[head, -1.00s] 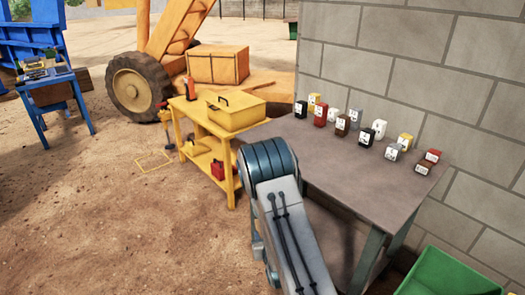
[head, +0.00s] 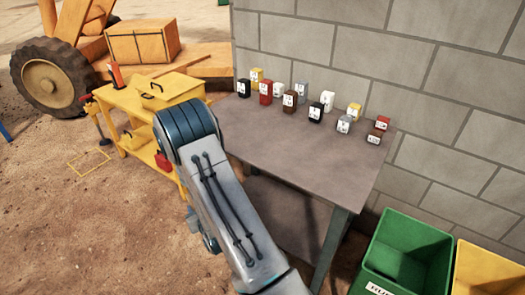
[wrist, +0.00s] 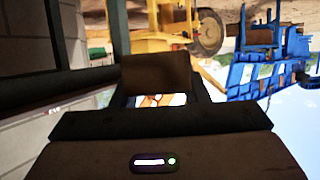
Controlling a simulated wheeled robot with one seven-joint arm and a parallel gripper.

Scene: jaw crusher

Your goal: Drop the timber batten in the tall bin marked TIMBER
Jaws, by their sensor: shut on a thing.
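In the wrist view my gripper (wrist: 160,98) is shut, with a plain brown block-like piece (wrist: 158,72) at its jaws. I take this piece for the timber batten; its full length does not show. The head view shows my arm but not the gripper or the batten. No marking TIMBER can be read in any view. A green open bin (head: 405,245) stands at the lower right of the head view, its label partly cut off. A yellow bin (head: 490,268) stands beside it, cut by the picture edge.
A grey-brown table (head: 300,150) stands against a block wall (head: 440,70), with several small labelled containers along its back. A yellow workbench (head: 150,100) stands left of it. A large wheel (head: 45,77) is behind. Sandy ground (head: 60,230) at the left is open.

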